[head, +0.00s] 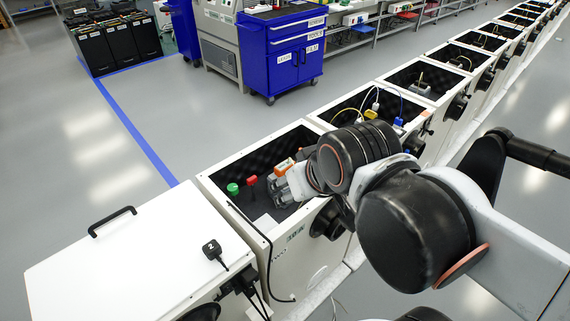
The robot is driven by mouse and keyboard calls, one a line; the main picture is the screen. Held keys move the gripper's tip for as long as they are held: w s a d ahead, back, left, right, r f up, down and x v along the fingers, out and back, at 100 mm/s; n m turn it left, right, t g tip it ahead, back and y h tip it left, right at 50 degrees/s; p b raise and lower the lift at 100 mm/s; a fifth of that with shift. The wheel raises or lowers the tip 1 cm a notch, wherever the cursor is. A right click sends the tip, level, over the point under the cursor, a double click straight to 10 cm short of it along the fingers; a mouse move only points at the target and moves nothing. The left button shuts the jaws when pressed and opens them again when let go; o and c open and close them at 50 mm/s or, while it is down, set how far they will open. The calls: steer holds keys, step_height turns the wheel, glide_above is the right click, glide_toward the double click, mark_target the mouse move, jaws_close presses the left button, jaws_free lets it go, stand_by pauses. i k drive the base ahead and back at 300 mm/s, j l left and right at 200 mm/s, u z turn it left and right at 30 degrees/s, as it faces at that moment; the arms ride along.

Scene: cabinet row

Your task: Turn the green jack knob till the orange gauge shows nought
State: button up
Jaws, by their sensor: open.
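The green knob (232,188) stands upright inside an open white cabinet box, near its left wall. A small orange block (284,167), perhaps the orange gauge, shows just behind my gripper; its reading is too small to make out. My gripper (273,188) reaches into the box from the right. Its grey fingers are open and empty, to the right of the green knob and apart from it. My wrist hides the right part of the box.
A red knob (252,180) stands between the green knob and my gripper. The white box walls (222,203) surround them. A closed white lid (135,262) with a black handle lies to the left. More open boxes (410,75) run to the upper right.

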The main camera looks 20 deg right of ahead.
mark_target(233, 190)
steer(key=j+z, duration=0.2)
steer(key=z, duration=0.15)
steer(key=j+z, duration=0.3)
steer(key=k+j+z, duration=0.1)
steer(key=z, duration=0.25)
